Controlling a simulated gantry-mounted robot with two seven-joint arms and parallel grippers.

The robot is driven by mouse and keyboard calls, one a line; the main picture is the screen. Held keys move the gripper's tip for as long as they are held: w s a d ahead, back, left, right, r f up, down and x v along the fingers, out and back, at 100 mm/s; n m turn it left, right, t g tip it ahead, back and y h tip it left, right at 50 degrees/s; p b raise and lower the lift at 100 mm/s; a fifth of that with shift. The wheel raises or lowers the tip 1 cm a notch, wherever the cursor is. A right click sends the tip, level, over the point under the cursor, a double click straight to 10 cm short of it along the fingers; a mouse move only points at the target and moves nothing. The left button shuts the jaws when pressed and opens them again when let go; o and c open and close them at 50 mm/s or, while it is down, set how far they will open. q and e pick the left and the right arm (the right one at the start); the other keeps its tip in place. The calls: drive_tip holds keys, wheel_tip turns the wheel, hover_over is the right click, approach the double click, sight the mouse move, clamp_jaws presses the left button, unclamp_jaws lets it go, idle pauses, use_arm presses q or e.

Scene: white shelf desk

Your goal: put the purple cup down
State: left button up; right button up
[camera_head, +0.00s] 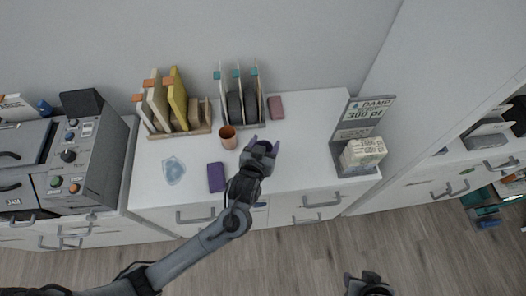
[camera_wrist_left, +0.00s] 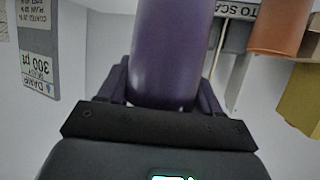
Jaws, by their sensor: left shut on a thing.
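The purple cup (camera_wrist_left: 170,50) fills the upper middle of the left wrist view, between the two dark purple fingers. My left gripper (camera_head: 264,146) is shut on it. In the head view they are over the white desk top (camera_head: 305,135), right of the orange cup (camera_head: 228,138). The gripper largely hides the purple cup there, and I cannot tell whether its base touches the desk. The end of my right arm (camera_head: 368,285) shows at the bottom edge, away from the desk; its jaw state is unclear.
A purple block (camera_head: 216,177) and a pale blue patch (camera_head: 173,171) lie at the front left. A sign stand (camera_head: 363,118) holds a pale stack (camera_head: 363,152) at right.

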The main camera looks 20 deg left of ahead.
use_arm(q)
drive_tip(key=shift+w+a+f, duration=0.3)
drive_tip(key=shift+a+f, duration=0.05)
drive_tip(key=shift+a, duration=0.15)
drive_tip(key=shift+f, duration=0.1)
wheel_tip(320, 180, down, 4)
drive_tip(key=shift+r+b, duration=0.2)
drive_tip(key=shift+b, duration=0.55)
drive_tip(key=shift+f, duration=0.1)
drive_tip(key=shift+f, duration=0.1)
drive_tip(key=o, duration=1.2)
drive_tip(key=shift+c, duration=0.2)
